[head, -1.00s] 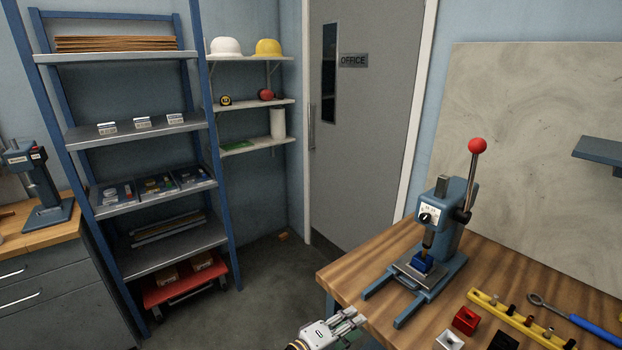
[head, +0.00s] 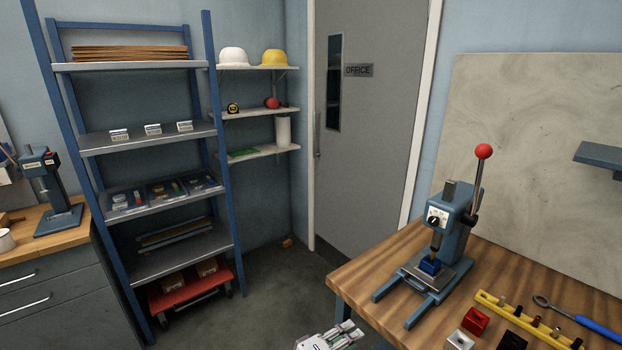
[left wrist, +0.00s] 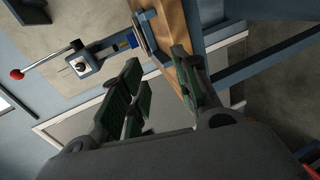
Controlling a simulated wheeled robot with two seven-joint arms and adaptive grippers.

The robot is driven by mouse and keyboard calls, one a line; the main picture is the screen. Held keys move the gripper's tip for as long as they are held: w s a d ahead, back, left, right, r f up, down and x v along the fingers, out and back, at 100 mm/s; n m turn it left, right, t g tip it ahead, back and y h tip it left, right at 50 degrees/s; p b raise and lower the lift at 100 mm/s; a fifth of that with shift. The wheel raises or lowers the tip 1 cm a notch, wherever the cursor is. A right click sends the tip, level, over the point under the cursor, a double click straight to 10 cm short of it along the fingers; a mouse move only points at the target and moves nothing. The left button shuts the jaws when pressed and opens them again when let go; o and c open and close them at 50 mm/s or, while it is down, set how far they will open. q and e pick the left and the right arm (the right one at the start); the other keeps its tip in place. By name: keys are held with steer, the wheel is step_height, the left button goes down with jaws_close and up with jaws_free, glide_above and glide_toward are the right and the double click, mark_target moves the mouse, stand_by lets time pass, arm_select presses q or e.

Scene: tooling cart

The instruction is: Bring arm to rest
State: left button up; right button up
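My left gripper (head: 345,332) is at the bottom of the head view, in front of the bench's left corner and low beside it. In the left wrist view its green-padded fingers (left wrist: 160,88) stand apart with nothing between them. The gripper touches nothing that I can see. My right gripper is in neither view.
The wooden bench (head: 385,262) carries a blue press (head: 455,225) with a red-knobbed lever, a blue block (head: 430,266), a red block (head: 475,321), a yellow rack (head: 515,313) and a wrench (head: 570,325). A blue shelf unit (head: 140,140) stands left.

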arm_select(q)
steer(key=s+a+f+m+g+y, duration=0.25)
steer(key=s+a+y, duration=0.2)
steer(key=a, duration=0.55)
steer(key=s+a+f+m+g+y, duration=0.1)
steer(key=s+a+f+m+y, duration=0.4)
steer(key=a, duration=0.6)
steer(key=s+a+f+m+g+y, duration=0.2)
steer(key=s+a, duration=0.4)
steer(key=a, duration=0.4)
step_height(320, 180, down, 33)
steer(key=s+g, duration=0.1)
steer(key=s, duration=0.1)
steer(key=s+a+f, duration=0.3)
steer(key=s+f, duration=0.7)
steer(key=s, duration=0.1)
steer(key=s+a+f+g, duration=0.1)
steer(key=s+a+f, duration=0.2)
steer(key=s+f, duration=0.7)
steer(key=shift+s+a+f, duration=0.15)
steer(key=shift+s+a, duration=0.05)
steer(key=shift+s, duration=0.2)
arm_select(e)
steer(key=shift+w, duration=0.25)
arm_select(q)
steer(key=shift+g+y, duration=0.25)
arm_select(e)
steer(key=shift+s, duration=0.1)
